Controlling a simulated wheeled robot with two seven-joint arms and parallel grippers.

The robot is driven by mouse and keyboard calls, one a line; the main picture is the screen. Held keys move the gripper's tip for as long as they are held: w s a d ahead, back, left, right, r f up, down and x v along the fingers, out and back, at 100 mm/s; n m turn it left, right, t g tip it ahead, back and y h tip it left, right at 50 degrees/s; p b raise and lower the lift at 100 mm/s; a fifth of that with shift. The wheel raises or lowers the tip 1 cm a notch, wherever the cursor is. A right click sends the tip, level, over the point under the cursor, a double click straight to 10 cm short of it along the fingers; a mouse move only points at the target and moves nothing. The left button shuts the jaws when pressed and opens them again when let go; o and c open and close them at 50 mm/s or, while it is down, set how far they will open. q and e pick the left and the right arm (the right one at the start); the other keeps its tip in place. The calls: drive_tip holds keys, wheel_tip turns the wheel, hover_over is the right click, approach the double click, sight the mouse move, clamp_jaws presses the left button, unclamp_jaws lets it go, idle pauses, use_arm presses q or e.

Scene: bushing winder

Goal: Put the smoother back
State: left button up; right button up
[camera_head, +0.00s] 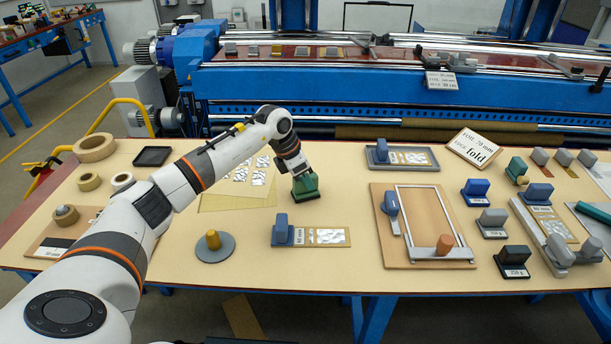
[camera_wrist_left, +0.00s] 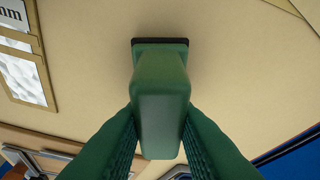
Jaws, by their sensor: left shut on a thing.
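The smoother is a green block (camera_head: 305,186) with a dark base. It is at the middle back of the table, at the end of my left arm. My left gripper (camera_head: 298,170) is shut on its upper part. In the left wrist view the smoother (camera_wrist_left: 160,95) stands between my two fingers, its dark base edge pointing at the tabletop. I cannot tell whether the base touches the table or is just above it.
A pale sheet with foil pieces (camera_head: 240,172) lies left of the smoother. A blue-handled block on a foil strip (camera_head: 283,232) and a grey disc with an orange knob (camera_head: 214,248) are in front. A grey tray (camera_head: 400,168) and a framed board (camera_head: 390,250) are to the right.

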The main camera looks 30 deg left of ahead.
use_arm(q)
drive_tip(key=shift+f, duration=0.25)
drive_tip(key=o, duration=0.7)
drive_tip(key=shift+r, duration=0.1)
drive_tip(key=shift+o, duration=1.3)
use_arm(e)
drive_tip(key=shift+f, duration=0.1)
